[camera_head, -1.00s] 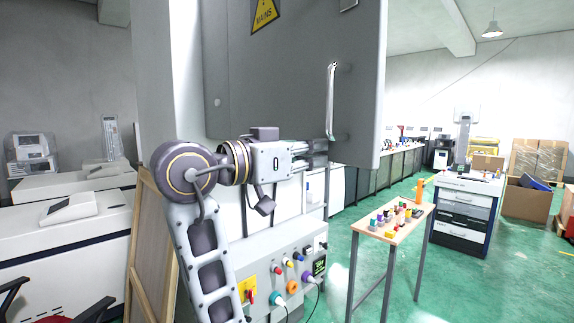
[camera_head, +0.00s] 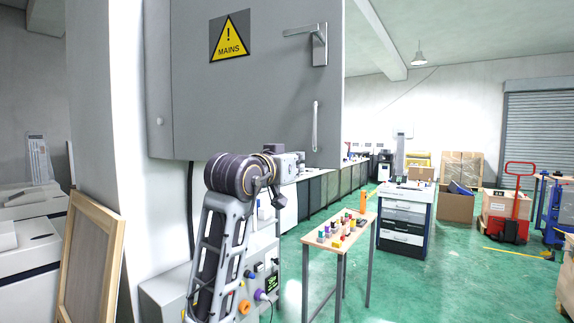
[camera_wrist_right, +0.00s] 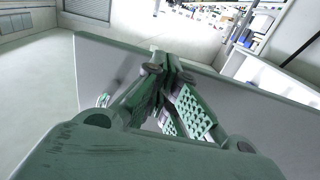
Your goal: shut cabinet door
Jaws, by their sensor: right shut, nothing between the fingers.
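The grey cabinet door (camera_head: 240,105) fills the upper middle of the head view. It bears a yellow MAINS warning sign (camera_head: 230,36), a latch lever (camera_head: 310,42) at upper right and a pale vertical pull handle (camera_head: 315,125) near its lower right. I cannot tell whether the door sits flush with its frame. My right gripper (camera_head: 298,161) is at the door's lower edge, below and left of the pull handle, and largely hidden by its arm. In the right wrist view the gripper (camera_wrist_right: 168,72) is shut and empty, in front of a grey-green panel (camera_wrist_right: 110,62). My left gripper is out of view.
A control box (camera_head: 160,300) with coloured knobs and plugs stands below the door. A small wooden table (camera_head: 335,246) with coloured blocks and a drawer unit (camera_head: 405,215) stand to the right. A wooden frame (camera_head: 92,262) leans at left.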

